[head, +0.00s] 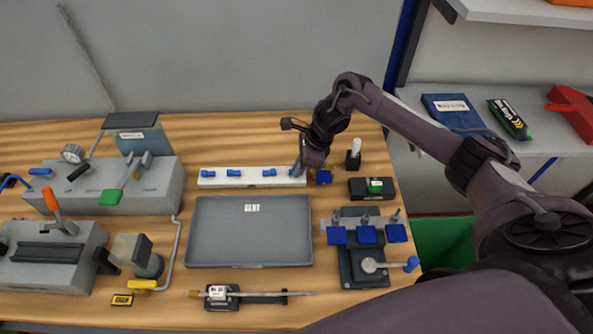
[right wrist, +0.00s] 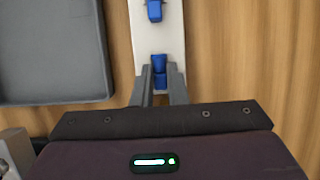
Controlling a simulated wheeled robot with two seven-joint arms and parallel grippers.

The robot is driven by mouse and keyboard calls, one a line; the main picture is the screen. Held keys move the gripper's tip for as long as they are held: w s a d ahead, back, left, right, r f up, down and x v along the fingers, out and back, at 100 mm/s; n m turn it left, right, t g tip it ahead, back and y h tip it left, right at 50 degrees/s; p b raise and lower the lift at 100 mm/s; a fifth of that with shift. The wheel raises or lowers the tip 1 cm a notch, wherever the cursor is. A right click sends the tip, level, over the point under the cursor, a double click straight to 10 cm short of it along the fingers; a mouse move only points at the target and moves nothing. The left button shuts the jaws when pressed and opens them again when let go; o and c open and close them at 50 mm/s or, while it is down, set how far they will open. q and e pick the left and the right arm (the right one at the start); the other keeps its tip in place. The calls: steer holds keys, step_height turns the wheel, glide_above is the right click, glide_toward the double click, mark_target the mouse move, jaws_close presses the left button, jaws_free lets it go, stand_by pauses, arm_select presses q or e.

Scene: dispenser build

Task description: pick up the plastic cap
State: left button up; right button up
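Small blue plastic caps lie in a row along a white strip (head: 250,182) at the back of the table, such as one cap (head: 233,173) left of the middle. My right gripper (head: 299,172) points down at the strip's right end. In the right wrist view, its two grey fingers (right wrist: 161,88) stand on either side of the blue cap at the strip's end (right wrist: 159,64), with a narrow gap showing. The gripper looks open around this cap, which still rests at the strip. Another cap (right wrist: 155,11) lies further along. My left gripper is out of view.
A grey tray (head: 250,235) lies in front of the strip. A dark fixture with blue tabs (head: 366,235) and a black box (head: 371,188) stand at the right. Grey machines (head: 150,185) fill the left. A rod (head: 265,294) lies at the front.

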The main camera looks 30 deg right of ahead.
steer(key=shift+r, duration=0.15)
jaws_close()
steer(key=shift+w+r+b, duration=0.1)
steer(key=shift+r+b, duration=0.2)
steer(key=shift+r, duration=0.25)
step_height(320, 180, up, 19)
steer(key=p, duration=0.1)
steer(key=shift+f, duration=0.15)
